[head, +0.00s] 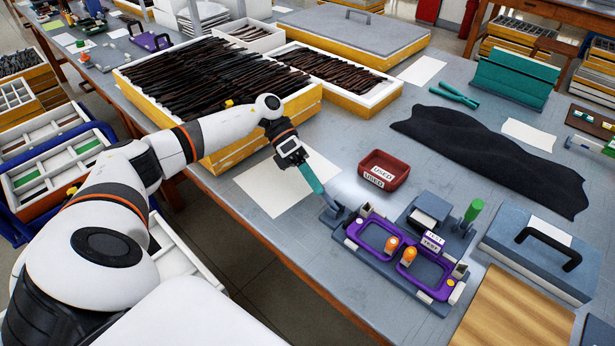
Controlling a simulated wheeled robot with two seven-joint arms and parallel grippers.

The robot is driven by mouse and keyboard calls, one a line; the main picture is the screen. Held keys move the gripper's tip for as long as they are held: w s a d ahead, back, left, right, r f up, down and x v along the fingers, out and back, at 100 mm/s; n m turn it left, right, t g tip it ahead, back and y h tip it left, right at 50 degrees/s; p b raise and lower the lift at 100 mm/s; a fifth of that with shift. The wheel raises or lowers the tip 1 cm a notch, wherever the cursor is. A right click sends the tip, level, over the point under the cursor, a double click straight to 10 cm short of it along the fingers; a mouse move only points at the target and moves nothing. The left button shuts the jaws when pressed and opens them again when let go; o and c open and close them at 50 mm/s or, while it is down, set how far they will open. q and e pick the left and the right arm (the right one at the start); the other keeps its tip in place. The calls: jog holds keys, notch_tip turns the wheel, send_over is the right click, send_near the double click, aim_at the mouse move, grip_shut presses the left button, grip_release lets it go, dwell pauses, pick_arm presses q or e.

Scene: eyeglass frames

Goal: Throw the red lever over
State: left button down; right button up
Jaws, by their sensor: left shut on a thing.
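I see no red lever. My left gripper (296,160) is shut on a teal handle (312,180) that slants down to the right. Its lower end meets a grey metal piece (334,212) at the left end of a fixture; I cannot tell how they join. The fixture holds a purple eyeglass-shaped frame (377,238) with two orange knobs (408,255) near its middle. A green-handled lever (473,211) stands upright behind the fixture's right side. The gripper's fingertips are hard to make out. My right gripper is not in view.
A red tray labelled USED (384,171) sits just behind the fixture. A white sheet (288,188) lies under my left gripper. A grey box with a black handle (540,258) and a wooden board (512,312) are on the right. Crates of dark frames (215,75) stand behind my arm.

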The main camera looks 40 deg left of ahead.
pick_arm(q)
jog(key=shift+a, duration=0.1)
jog(key=c, duration=1.3)
grip_release()
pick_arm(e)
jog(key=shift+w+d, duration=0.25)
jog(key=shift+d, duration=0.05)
